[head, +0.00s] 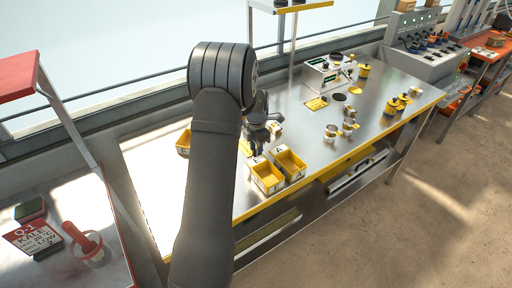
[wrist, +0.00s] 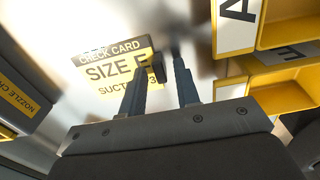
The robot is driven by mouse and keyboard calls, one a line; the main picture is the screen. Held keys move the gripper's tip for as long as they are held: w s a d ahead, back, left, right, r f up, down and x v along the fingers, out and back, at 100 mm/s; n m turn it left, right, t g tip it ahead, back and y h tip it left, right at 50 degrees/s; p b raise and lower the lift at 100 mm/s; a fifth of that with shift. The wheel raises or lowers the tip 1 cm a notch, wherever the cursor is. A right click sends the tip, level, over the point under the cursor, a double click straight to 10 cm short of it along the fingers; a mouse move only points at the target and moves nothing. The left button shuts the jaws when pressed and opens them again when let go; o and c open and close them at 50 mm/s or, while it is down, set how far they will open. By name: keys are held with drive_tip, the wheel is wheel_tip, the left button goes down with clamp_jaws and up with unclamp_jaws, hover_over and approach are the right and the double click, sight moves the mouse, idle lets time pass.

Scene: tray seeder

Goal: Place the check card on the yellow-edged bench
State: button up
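The check card (wrist: 98,68), black along the top and yellow below with "SIZE E", shows in the wrist view against the bright steel of the yellow-edged bench (head: 150,165). It looks flat on the steel, but I cannot tell whether it touches. My gripper (wrist: 166,62) has its two fingers apart, with bare surface visible between them. The left finger overlaps the card's right part, beside a small black block (wrist: 158,68). In the head view my gripper (head: 256,150) is low over the bench behind the bins. My arm hides the card there.
Yellow bins (head: 268,178) (head: 291,164) stand close to my gripper's right. Another yellow bin (head: 184,142) is on the left; a "NOZZLE" label (wrist: 20,98) shows at the wrist view's left. Metal cups (head: 331,132) and a yellow card (head: 316,103) are further right.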

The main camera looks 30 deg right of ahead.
wheel_tip(320, 180, up, 12)
drive_tip(key=shift+r, duration=0.2)
idle(0.5)
drive_tip(key=shift+f, duration=0.15)
wheel_tip(320, 180, down, 12)
drive_tip(key=shift+r, duration=2.05)
